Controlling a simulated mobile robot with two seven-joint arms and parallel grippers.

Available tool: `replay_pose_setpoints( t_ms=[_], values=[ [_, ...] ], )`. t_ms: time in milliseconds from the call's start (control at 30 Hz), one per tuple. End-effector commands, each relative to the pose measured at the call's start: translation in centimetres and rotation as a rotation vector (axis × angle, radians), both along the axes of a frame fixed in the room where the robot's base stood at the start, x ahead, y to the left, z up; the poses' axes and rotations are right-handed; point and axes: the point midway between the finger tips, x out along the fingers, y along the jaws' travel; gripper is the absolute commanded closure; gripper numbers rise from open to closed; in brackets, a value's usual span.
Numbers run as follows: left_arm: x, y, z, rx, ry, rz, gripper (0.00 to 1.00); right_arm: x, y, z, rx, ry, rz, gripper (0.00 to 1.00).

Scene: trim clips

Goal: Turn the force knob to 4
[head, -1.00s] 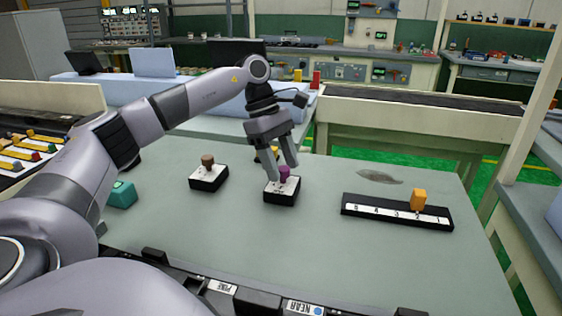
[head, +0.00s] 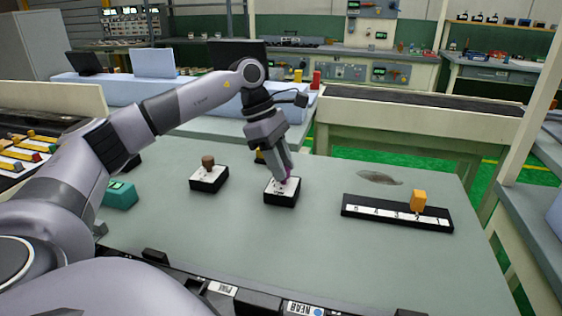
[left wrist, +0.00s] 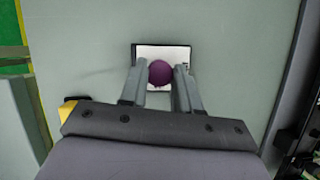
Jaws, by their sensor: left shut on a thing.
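A purple knob (left wrist: 161,73) stands on a small black box with a white top plate (head: 281,196) in the middle of the table. My left gripper (head: 285,179) points down over this box, with its two fingers on either side of the knob. It is shut on the purple knob, which is mostly hidden by the fingers in the head view. In the left wrist view my left gripper (left wrist: 160,91) has the round knob between its fingers. The markings on the plate are too small to read. My right gripper is not in view.
A brown knob on a second box (head: 208,180) stands to the left. A black slider strip (head: 372,210) with numbers and an orange handle (head: 417,200) lies to the right. A teal box (head: 121,195) is at the left. The table's front middle is clear.

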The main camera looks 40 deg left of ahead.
Motion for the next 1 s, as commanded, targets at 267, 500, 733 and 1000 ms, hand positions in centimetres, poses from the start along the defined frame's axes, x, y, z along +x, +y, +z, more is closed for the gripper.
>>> replay_pose_setpoints(
  t_ms=[267, 500, 733, 1000],
  values=[
    [-0.19, -0.09, 0.04, 0.001, -0.001, 0.233, 0.99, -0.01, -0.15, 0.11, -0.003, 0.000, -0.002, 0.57],
    [-0.24, -0.18, 0.06, 0.001, -0.001, 0.398, 0.99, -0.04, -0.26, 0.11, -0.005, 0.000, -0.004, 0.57],
    [-0.23, -0.18, 0.09, 0.000, -0.003, 0.499, 0.99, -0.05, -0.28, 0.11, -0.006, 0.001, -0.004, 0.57],
    [-0.24, -0.20, 0.12, 0.000, -0.003, 0.540, 0.99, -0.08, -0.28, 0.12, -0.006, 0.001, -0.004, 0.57]
  ],
)
